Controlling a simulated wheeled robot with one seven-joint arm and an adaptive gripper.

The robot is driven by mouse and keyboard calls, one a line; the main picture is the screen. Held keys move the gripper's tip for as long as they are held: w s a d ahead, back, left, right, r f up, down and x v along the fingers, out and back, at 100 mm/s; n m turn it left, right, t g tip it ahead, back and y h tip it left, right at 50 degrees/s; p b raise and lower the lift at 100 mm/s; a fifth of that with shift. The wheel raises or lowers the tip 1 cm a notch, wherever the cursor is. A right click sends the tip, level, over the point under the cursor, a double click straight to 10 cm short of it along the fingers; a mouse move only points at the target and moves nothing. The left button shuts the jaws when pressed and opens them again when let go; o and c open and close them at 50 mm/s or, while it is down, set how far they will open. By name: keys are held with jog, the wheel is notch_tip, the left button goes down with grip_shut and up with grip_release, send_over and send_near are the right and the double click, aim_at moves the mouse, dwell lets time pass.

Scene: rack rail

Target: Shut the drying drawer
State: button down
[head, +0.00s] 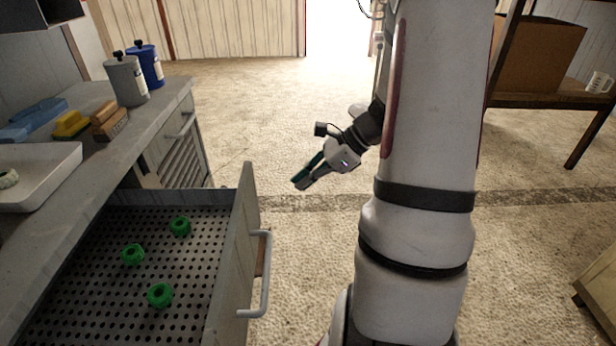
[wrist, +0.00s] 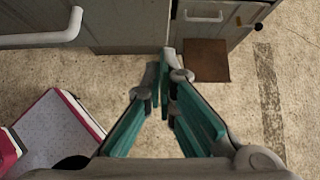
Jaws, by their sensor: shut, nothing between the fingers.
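The drying drawer (head: 238,258) stands pulled out from the counter at the lower left in the head view. It has a perforated floor with three green ring-like pieces (head: 159,295) lying on it. Its grey bar handle (head: 266,275) is on the front panel, facing right. My gripper (head: 299,183) is shut and empty, in the air to the right of the drawer front and beyond the handle. In the wrist view my gripper's teal fingers (wrist: 163,75) meet, and a pale bar handle (wrist: 45,38) on a grey panel shows at the upper left.
A counter (head: 165,105) holds a white tray (head: 45,170), brushes, a yellow sponge and two bottles (head: 126,80). A shelf (head: 545,97) with a box and mug stands at right.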

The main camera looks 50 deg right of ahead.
aim_at(162, 190)
jog(key=shift+w+a+f+b, duration=0.35)
jog(key=shift+w+a+f, duration=0.3)
jog(key=shift+w+a, duration=0.3)
jog(key=shift+w+a+f+b, duration=0.3)
jog(key=shift+w+a+f, duration=0.3)
jog(key=shift+w+a, duration=0.3)
jog(key=shift+w+a+f+b, duration=0.35)
jog(key=shift+w+a+f, duration=0.3)
jog(key=shift+w+a, duration=0.3)
jog(key=w+a, duration=1.9)
jog(key=shift+w+a, duration=0.1)
jog(key=shift+a, duration=0.1)
jog(key=shift+a+r, duration=0.1)
